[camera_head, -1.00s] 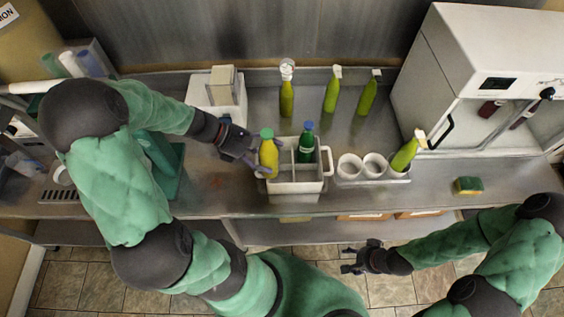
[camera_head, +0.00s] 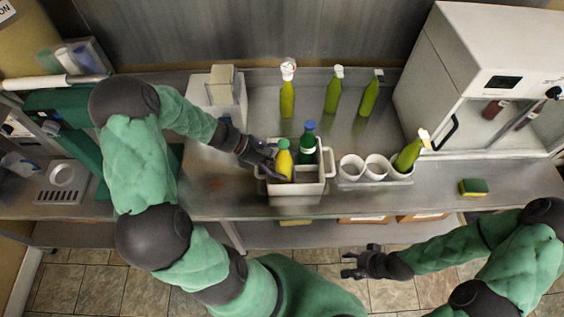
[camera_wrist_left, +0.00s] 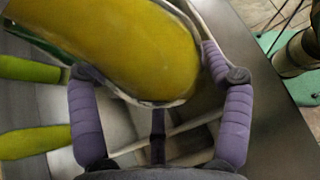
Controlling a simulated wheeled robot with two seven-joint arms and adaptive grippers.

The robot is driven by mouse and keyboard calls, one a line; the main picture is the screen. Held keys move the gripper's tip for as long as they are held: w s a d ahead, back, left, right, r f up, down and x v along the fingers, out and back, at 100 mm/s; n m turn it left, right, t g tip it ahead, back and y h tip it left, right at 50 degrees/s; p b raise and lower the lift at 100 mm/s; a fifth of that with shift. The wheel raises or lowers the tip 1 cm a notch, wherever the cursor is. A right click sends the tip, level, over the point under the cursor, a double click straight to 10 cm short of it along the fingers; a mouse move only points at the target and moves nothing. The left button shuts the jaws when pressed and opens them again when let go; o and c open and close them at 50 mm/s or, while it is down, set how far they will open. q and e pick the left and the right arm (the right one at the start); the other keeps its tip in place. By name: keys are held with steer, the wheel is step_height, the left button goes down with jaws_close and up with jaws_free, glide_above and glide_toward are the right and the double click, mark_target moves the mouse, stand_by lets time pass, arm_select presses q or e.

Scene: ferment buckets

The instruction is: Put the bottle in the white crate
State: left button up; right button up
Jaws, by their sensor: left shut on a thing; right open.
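The yellow bottle (camera_head: 284,161) with a green cap is upright in the left part of the white crate (camera_head: 297,188). My left gripper (camera_head: 270,160) is shut on the yellow bottle from its left side. In the left wrist view the yellow bottle (camera_wrist_left: 150,45) fills the top, between the purple fingers (camera_wrist_left: 160,85). How far its base is above the crate floor is hidden. A green bottle with a blue cap (camera_head: 307,142) stands in another compartment of the crate. My right gripper (camera_head: 358,262) is open and empty, in front of the counter.
Several green spray bottles (camera_head: 332,92) stand behind the crate. A rack of white cups (camera_head: 351,165) with a tilted green bottle (camera_head: 408,155) is to its right. A sponge (camera_head: 473,187) lies further right. A white box (camera_head: 222,98) stands behind my left arm.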

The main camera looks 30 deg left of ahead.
arm_select(q)
steer(key=shift+r, duration=0.1)
steer(key=shift+f, duration=0.35)
steer(key=shift+s+d+f+b, duration=0.1)
steer(key=shift+f+b, duration=0.15)
steer(key=shift+b, duration=0.1)
steer(key=o, duration=1.3)
steer(key=shift+f, duration=0.1)
steer(key=shift+o, duration=0.6)
steer(key=shift+s+d+f, duration=0.1)
steer(key=shift+r, duration=0.2)
steer(key=p+v, duration=0.2)
steer(key=v, duration=1)
steer(key=shift+r, duration=0.6)
